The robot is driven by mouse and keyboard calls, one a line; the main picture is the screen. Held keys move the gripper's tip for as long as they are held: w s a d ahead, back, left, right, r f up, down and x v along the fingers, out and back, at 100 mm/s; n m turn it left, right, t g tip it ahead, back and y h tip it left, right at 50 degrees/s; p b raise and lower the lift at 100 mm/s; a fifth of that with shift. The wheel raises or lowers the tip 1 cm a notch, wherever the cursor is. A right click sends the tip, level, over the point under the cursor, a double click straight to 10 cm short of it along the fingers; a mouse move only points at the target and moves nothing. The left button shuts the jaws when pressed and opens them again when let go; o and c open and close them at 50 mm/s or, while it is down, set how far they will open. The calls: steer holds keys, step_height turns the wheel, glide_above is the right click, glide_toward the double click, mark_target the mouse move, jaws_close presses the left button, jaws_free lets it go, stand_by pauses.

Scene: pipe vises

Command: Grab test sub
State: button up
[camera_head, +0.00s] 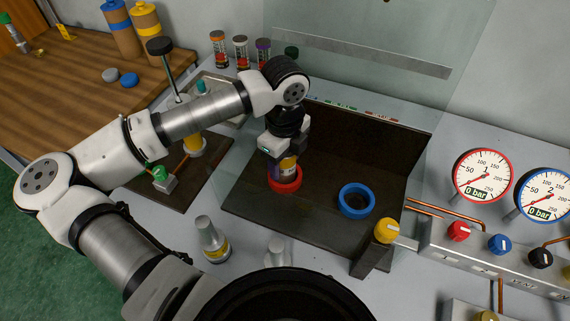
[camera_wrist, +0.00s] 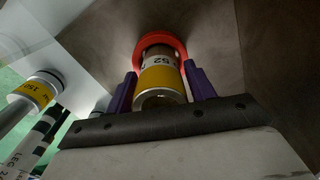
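A short metal cylinder with a yellow band, apparently a test sub (camera_head: 288,165), stands in the red ring (camera_head: 285,184) on the dark plate. The wrist view shows this sub (camera_wrist: 160,80) end-on, with a label reading 52 beyond the band and the red ring (camera_wrist: 163,40) around its far end. My gripper (camera_head: 280,160) is over the red ring, with its two purple fingers (camera_wrist: 160,85) on either side of the sub.
A blue ring (camera_head: 356,201) sits empty to the right on the plate. Another yellow-banded cylinder (camera_head: 212,243) stands in front of the plate and shows in the wrist view (camera_wrist: 36,90). A yellow knob (camera_head: 387,231) and gauges (camera_head: 482,175) are at the right. A clear panel (camera_head: 380,50) stands behind.

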jaws_close()
steer(key=shift+r, duration=0.1)
